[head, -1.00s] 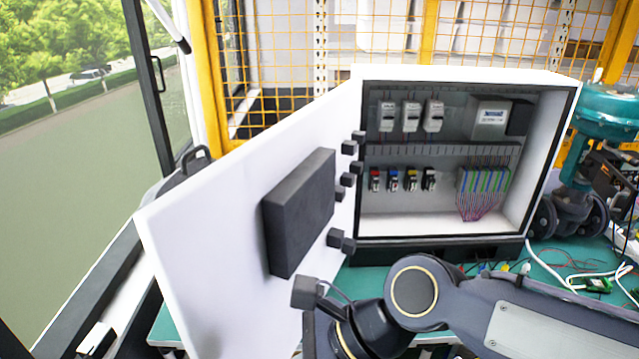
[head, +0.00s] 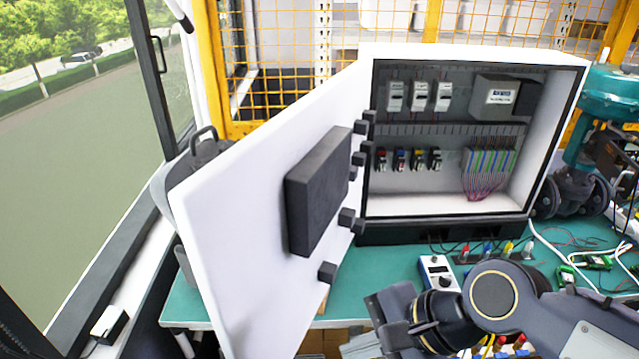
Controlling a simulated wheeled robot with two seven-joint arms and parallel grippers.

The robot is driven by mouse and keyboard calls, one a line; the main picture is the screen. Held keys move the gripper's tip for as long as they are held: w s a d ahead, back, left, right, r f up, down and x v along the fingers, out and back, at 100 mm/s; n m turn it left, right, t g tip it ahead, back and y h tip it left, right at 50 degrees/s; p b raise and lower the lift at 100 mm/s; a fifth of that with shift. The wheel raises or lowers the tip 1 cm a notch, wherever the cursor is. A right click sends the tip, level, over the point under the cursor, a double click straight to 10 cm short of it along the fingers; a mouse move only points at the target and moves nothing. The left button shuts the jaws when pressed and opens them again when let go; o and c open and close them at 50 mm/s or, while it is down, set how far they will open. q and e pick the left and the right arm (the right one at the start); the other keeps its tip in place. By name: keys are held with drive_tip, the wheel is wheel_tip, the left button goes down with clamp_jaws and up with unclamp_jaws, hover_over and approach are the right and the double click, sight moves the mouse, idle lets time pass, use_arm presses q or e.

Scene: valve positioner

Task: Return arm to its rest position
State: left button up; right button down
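My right arm (head: 520,295) comes in from the lower right, grey with a round dark joint. Its dark wrist and gripper end (head: 393,318) is low in the head view, in front of the green bench and right of the cabinet door's lower edge. The fingertips are not clear, so I cannot tell whether it is open or shut. I see nothing held in it. My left arm and gripper are not in view.
A white cabinet (head: 545,150) stands on the green bench (head: 395,262), its door (head: 240,200) swung open to the left. A white-and-blue device (head: 437,272) lies just behind my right wrist. A teal valve actuator (head: 610,95) stands at the right, near loose wires.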

drive_tip(key=s+d+f+n+t+h, duration=0.1)
drive_tip(key=s+d+f+n+h, duration=0.1)
drive_tip(key=d+n, duration=0.3)
drive_tip(key=s+d+f+n+t+h, duration=0.2)
drive_tip(key=d+f+n, duration=0.3)
drive_tip(key=d, duration=0.5)
drive_tip(key=shift+d, duration=0.2)
